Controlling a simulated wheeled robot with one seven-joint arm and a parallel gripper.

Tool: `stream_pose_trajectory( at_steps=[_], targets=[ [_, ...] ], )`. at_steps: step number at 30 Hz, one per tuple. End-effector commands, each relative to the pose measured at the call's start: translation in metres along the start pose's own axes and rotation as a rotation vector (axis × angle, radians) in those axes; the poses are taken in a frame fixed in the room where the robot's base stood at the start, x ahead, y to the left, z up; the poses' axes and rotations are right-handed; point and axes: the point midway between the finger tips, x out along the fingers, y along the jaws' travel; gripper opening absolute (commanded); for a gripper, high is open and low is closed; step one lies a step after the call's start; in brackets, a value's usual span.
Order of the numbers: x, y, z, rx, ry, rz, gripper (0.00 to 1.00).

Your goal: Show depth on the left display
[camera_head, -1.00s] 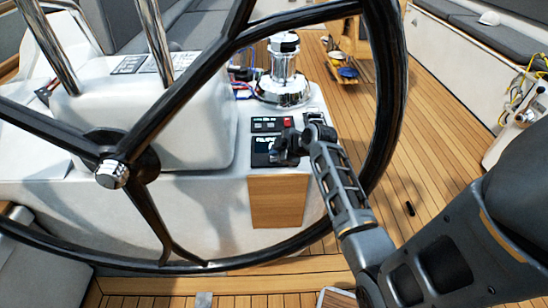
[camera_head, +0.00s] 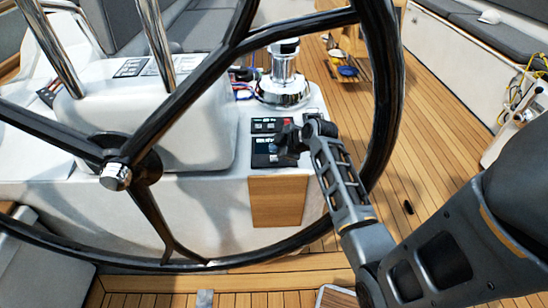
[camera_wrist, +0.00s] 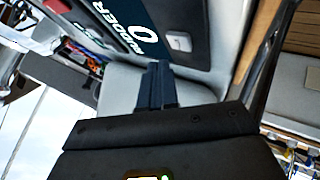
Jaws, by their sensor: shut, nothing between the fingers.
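A dark display (camera_head: 261,159) sits on the white console beyond the wheel, partly hidden by my gripper (camera_head: 283,150). In the wrist view the dark display (camera_wrist: 158,12) reads "RUDDER" with a large 0, turned on its side. A small light grey button (camera_wrist: 179,41) sits near its corner. My gripper also shows in the wrist view (camera_wrist: 160,72), its dark fingers shut and empty, pointing at the console close to the display. I cannot tell from the frames whether the fingertips touch anything.
A black steering wheel (camera_head: 386,100) with a chrome hub (camera_head: 116,177) stands in front of the console. A small panel with a red button (camera_head: 286,122) lies behind the display. A chrome winch (camera_head: 284,83) stands beyond. Open wooden deck (camera_head: 440,190) lies to the right.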

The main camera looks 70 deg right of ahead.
Motion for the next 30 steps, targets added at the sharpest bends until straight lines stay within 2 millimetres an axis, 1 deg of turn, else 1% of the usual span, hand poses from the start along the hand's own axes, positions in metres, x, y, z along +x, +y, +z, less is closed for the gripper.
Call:
stream_pose_trajectory(
  at_steps=[6,15,30],
  targets=[
    [-0.016,0.012,-0.012,0.000,0.000,0.000,0.00],
    [-0.033,0.024,-0.024,0.000,0.000,0.001,0.00],
    [-0.033,0.024,-0.024,0.000,0.000,0.000,0.00]
  ],
)
